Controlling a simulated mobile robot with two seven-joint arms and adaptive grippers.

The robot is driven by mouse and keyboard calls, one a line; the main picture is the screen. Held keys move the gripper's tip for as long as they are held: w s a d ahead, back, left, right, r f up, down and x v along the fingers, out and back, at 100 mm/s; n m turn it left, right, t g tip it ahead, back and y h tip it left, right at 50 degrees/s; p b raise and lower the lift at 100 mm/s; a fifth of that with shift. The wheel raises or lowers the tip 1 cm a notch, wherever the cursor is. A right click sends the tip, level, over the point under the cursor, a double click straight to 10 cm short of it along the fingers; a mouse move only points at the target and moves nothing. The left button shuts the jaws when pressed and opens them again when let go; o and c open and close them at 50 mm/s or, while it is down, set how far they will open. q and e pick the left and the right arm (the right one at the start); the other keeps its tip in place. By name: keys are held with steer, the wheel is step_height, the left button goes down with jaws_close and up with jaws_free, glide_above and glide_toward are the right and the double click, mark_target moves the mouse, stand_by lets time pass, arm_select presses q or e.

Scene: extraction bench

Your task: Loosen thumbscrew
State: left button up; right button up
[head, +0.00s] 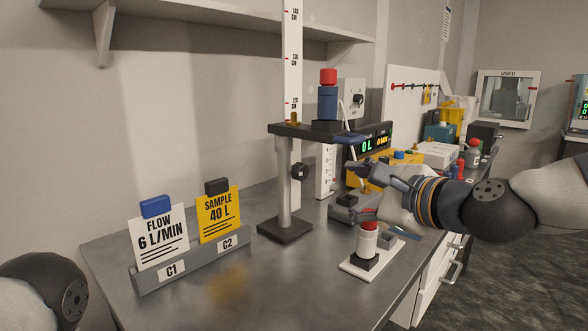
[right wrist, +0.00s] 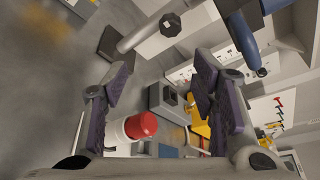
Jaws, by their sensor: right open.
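The thumbscrew is a black faceted knob (head: 299,171) on the side of the upright metal post (head: 284,190) of a stand. In the right wrist view the knob (right wrist: 171,24) lies ahead, beyond the fingertips and near the top centre. My right gripper (head: 362,158) is to the right of the post, apart from the knob. Its fingers (right wrist: 158,80) are spread wide with nothing between the pads touching them. My left gripper is outside the views; only part of my left arm shows at the lower left.
The stand's dark platform (head: 300,130) carries a blue bottle (head: 327,103) with a red cap. A red-capped white vial (head: 368,239) stands below my right gripper. A card holder (head: 190,268) with two cards stands at front left. Bench between holder and stand is clear.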

mark_target(304, 172)
steer(key=x, duration=0.5)
steer(key=r+b+x, duration=0.1)
steer(key=x, duration=0.4)
steer(key=r+x, duration=0.1)
steer(key=x, duration=0.4)
steer(key=shift+w+a+f+b, duration=0.1)
steer(key=shift+w+a+b, duration=0.1)
steer(key=shift+w+b, duration=0.2)
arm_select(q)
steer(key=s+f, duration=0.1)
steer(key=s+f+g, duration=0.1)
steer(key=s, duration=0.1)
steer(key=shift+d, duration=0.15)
arm_select(e)
steer(key=c, duration=1.2)
